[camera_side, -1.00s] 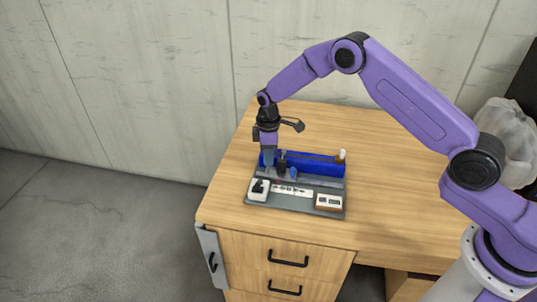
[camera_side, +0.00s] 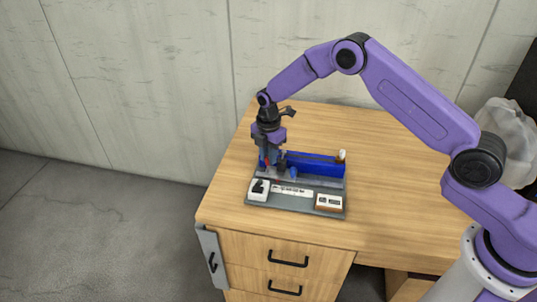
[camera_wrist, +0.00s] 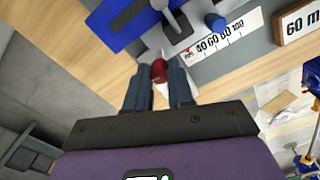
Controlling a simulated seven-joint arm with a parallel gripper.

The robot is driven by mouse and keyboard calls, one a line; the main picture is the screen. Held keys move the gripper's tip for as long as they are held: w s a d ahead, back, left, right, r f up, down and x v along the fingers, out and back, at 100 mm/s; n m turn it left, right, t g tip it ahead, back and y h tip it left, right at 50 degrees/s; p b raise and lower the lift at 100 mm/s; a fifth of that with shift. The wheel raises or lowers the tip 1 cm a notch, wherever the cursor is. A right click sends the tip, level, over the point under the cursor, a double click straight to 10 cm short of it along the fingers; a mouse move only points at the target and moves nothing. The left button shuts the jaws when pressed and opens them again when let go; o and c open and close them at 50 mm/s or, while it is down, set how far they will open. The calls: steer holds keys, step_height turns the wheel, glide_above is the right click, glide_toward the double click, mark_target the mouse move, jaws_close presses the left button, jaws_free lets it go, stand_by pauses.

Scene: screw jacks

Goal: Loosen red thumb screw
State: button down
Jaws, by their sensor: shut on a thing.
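The red thumb screw (camera_wrist: 159,70) shows in the wrist view between the two fingers of my gripper (camera_wrist: 160,80), which is shut on it. In the side view a small spot of red (camera_side: 266,161) shows at the fingertips of my gripper (camera_side: 268,157), at the left end of the jack. The jack has a blue body (camera_side: 320,165) on a grey base plate (camera_side: 285,207). Most of the screw is covered by the fingers in the side view.
A dark upright post (camera_side: 282,164) and a blue knob (camera_side: 293,172) stand close right of my gripper. A scale strip (camera_wrist: 228,38) and a "60 m…" plate (camera_wrist: 300,22) are on the base. A white block (camera_side: 258,189) sits front left. The wooden desk (camera_side: 385,160) is clear around the jack.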

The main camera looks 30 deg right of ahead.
steer(key=shift+n, duration=0.9)
steer(key=c, duration=1)
jaws_free()
steer(key=shift+r, duration=0.1)
step_height(320, 180, up, 17)
steer(key=shift+r, duration=0.15)
